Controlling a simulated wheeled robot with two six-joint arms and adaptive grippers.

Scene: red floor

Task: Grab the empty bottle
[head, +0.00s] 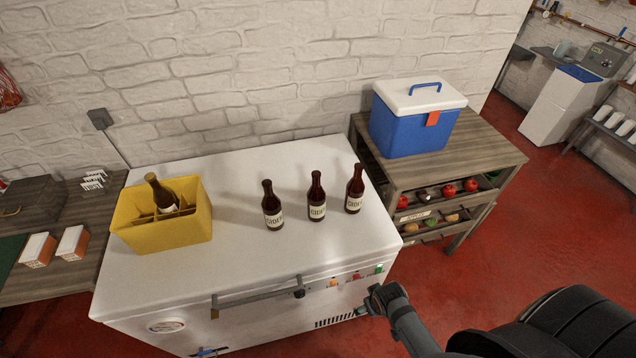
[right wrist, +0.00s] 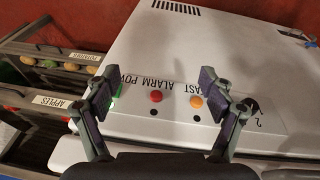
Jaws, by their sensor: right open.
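Three dark brown bottles with pale cider labels stand upright in a row on the white chest freezer (head: 240,268): left bottle (head: 272,208), middle bottle (head: 316,198) and right bottle (head: 355,190). Another brown bottle (head: 160,192) leans inside the yellow crate (head: 168,238) at the freezer's left. I cannot tell from the glass which bottle is empty. My right gripper (head: 374,300) is by the freezer's front right corner, apart from all the bottles. In the right wrist view the right gripper (right wrist: 156,80) is open and empty, facing the freezer's button panel. My left gripper is out of view.
A blue cooler (head: 410,132) with a white lid stands on a wooden rack (head: 480,150) holding produce drawers, right of the freezer. The freezer handle (head: 258,296) sticks out in front. The freezer top in front of the bottles is clear. A brick wall stands behind.

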